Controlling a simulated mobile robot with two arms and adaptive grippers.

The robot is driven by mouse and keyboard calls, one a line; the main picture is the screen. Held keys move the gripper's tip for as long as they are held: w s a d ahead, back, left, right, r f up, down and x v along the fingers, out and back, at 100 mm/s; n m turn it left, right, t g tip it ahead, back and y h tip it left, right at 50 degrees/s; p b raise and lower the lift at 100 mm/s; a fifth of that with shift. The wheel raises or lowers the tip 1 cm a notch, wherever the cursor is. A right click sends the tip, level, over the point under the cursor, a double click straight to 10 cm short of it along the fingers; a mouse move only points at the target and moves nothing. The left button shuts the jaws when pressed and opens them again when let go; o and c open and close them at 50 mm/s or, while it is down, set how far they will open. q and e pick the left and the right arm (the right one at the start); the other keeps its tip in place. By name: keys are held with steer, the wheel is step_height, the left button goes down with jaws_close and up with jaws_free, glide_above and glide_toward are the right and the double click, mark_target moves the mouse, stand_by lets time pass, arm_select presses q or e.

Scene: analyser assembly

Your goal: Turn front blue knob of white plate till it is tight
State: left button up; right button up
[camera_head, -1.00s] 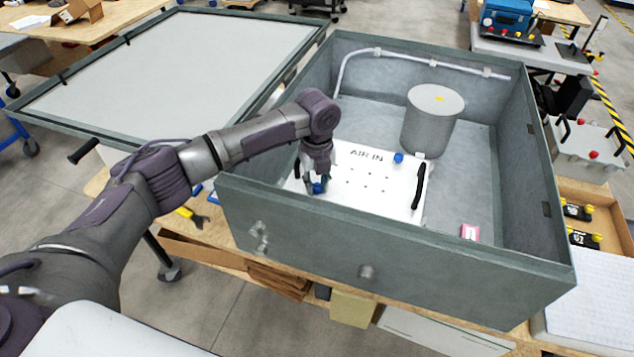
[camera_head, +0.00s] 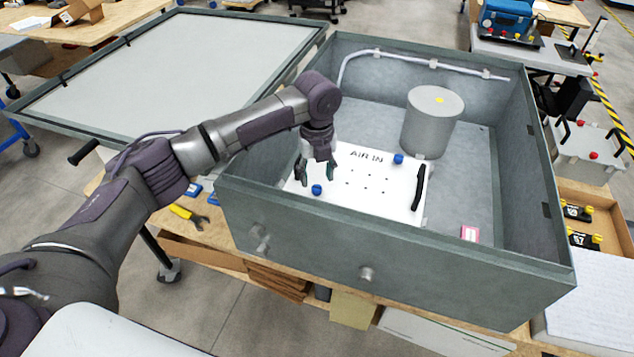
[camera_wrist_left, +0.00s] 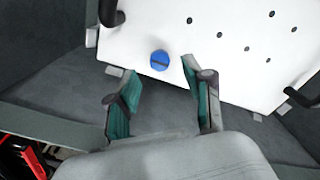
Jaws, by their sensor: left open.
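The white plate (camera_head: 390,205) marked "AIR IN" lies inside the grey open box. Its front blue knob (camera_head: 316,189) sits near the plate's front left corner. The front knob also shows in the left wrist view (camera_wrist_left: 160,60), with a dark slot across its top. A second blue knob (camera_head: 398,158) is at the plate's back edge. My left gripper (camera_head: 316,178) is open and empty above the plate, just behind and above the front knob. In the left wrist view its two fingers (camera_wrist_left: 160,100) are spread apart, with the knob beyond their tips and not touched. My right gripper is not in view.
The grey box (camera_head: 400,255) has high walls around the plate. A grey cylinder (camera_head: 432,125) stands behind the plate, and a black handle (camera_head: 419,186) is at its right. A pink label (camera_head: 469,232) lies on the box floor. Yellow pliers (camera_head: 188,214) lie outside at left.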

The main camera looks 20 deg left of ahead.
mark_target(317, 188)
arm_select(q)
step_height(317, 188, up, 8)
stand_by(0.7)
